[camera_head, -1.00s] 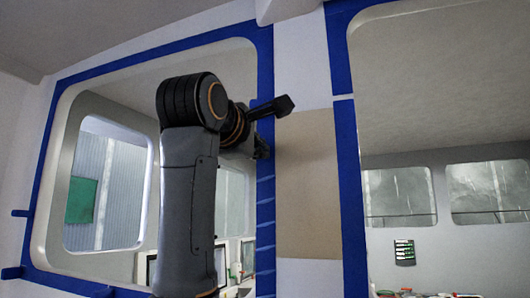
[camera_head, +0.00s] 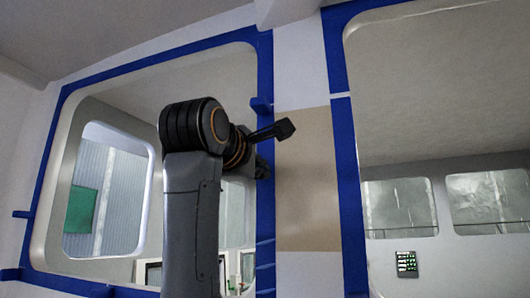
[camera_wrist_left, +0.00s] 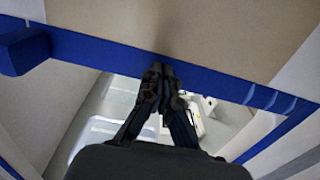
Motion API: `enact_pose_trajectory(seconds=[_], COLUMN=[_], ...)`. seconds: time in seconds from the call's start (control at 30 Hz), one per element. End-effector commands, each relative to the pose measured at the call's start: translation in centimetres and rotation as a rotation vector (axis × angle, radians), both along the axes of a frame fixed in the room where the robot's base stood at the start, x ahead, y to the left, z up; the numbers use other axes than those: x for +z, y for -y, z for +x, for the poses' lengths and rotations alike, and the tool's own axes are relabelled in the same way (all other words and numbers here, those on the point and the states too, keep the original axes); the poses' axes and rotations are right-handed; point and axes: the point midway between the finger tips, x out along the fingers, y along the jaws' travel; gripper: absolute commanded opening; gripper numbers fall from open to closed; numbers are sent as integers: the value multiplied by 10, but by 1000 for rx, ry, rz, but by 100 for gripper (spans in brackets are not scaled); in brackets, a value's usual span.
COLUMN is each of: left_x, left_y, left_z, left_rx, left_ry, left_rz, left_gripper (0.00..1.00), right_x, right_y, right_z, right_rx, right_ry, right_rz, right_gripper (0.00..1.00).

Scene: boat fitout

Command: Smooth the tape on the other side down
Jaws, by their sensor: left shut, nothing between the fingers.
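Blue tape frames the left window, and its right-hand strip (camera_head: 265,215) runs down beside a tan panel (camera_head: 306,185). The strip is smooth just below my left gripper (camera_head: 264,168); pale slanted creases show lower down. In the left wrist view the same tape (camera_wrist_left: 215,82) crosses the picture, with creases towards the right. My left gripper (camera_wrist_left: 160,68) is shut and empty, its tips at the tape; whether they press on it I cannot tell. A blue tab (camera_head: 261,106) stands out from the strip above the gripper; it also shows in the wrist view (camera_wrist_left: 22,50). My right gripper is out of view.
A second blue-taped window opening (camera_head: 450,110) is on the right, with its tape strip (camera_head: 348,190) beyond the tan panel. More blue tabs (camera_head: 22,214) stick out at the far left. Through the openings I see a cabin interior.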

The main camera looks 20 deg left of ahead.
Motion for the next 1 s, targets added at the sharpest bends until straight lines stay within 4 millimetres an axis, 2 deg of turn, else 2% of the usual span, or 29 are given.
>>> enact_pose_trajectory(seconds=[0.03,0.4,0.8,1.0], left_x=[-6,-6,-38,-37], left_y=[0,0,0,0], left_z=[1,1,1,1], left_rx=[-1,0,0,0], left_ry=[-2,-3,-4,-4], left_rz=[0,-1,0,0], left_gripper=[0,0,0,0], right_x=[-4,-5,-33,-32], right_y=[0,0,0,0], right_z=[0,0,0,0], right_rx=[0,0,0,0], right_ry=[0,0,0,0], right_rz=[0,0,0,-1], right_gripper=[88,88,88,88])
